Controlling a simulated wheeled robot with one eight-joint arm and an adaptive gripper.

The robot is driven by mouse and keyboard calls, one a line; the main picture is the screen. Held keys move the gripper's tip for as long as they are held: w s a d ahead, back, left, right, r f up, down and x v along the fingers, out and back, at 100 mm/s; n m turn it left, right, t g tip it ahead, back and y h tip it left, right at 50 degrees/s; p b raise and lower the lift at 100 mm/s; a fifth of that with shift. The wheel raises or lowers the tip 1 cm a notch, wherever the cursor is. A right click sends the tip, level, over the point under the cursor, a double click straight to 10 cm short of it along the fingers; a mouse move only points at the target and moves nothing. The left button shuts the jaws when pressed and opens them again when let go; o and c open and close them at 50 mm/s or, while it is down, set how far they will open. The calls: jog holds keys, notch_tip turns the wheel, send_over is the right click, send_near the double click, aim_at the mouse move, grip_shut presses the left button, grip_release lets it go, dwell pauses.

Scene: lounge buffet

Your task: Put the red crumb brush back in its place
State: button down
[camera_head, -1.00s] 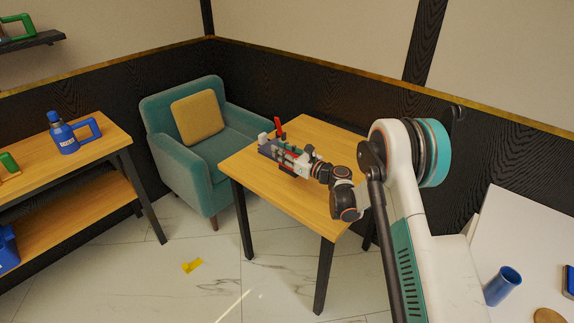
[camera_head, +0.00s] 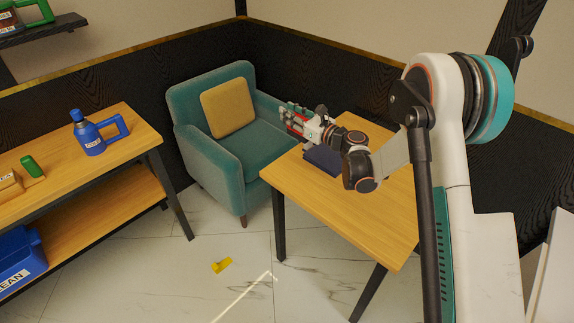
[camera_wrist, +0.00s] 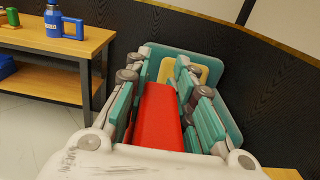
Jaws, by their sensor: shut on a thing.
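My gripper (camera_head: 292,116) is shut on the red crumb brush (camera_wrist: 158,115). In the wrist view, the red piece lies between the teal finger pads (camera_wrist: 158,88), and its far part is hidden. In the head view, only a little red (camera_head: 298,124) shows among the fingers. The gripper is raised at the left back edge of the small wooden table (camera_head: 340,210), pointing towards the armchair. A dark blue block-like thing (camera_head: 322,160) sits on the table under my wrist, partly hidden.
A teal armchair (camera_head: 200,157) with a yellow cushion (camera_head: 228,107) stands beyond the table. A blue jug (camera_head: 88,134) and green piece (camera_head: 31,166) are on the left wooden shelf unit (camera_head: 110,122). A yellow piece (camera_head: 221,265) lies on the open floor.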

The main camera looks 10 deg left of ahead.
jog(key=f+b, duration=0.3)
jog(key=f, duration=0.7)
jog(key=f+b, duration=0.4)
jog(key=f, duration=0.5)
jog(key=shift+w+a+f, duration=0.1)
jog(key=shift+a+f, duration=0.1)
jog(key=shift+f, duration=0.15)
jog(key=shift+r, duration=0.1)
jog(key=c, duration=1.3)
grip_release()
